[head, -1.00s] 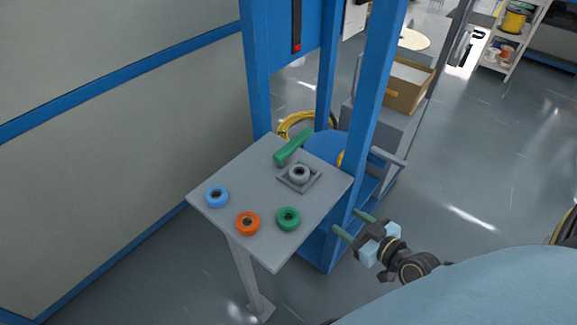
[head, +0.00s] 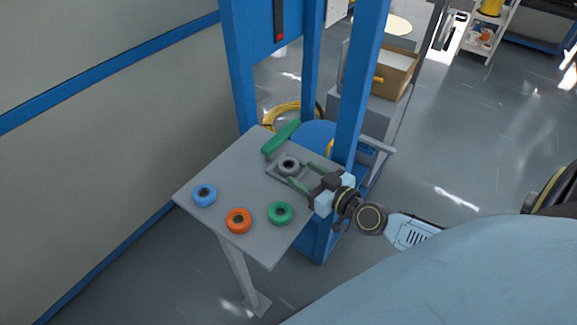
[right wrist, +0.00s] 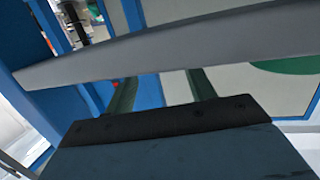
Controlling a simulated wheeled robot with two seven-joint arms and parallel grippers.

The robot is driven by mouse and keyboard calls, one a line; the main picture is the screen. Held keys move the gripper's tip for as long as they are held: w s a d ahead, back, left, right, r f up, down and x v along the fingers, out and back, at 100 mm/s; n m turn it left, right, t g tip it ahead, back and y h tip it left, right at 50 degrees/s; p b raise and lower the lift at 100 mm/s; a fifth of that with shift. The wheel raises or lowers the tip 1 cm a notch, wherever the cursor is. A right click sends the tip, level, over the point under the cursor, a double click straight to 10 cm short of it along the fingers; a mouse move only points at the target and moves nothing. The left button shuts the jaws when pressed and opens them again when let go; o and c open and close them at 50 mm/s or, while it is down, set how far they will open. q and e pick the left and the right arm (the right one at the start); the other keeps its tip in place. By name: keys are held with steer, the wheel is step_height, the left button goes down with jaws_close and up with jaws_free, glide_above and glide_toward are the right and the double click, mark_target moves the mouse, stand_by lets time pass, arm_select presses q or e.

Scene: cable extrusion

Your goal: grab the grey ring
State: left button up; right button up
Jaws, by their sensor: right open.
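The grey ring (head: 289,164) lies on a square grey holder (head: 272,173) on the small grey table, near its right back edge. My right gripper (head: 298,172) is open, its two green fingers reaching in from the right toward the ring, close to the holder. I cannot tell whether they touch it. In the right wrist view the green fingers (right wrist: 161,90) stand apart, and a grey slab hides their tips. I cannot make out the ring there. My left gripper is not in view.
A blue frame post (head: 357,95) stands just behind my right gripper.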

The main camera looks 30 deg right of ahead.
mark_target(285, 162)
steer(key=shift+x, duration=2.65)
steer(key=shift+s, duration=0.1)
steer(key=c, duration=0.6)
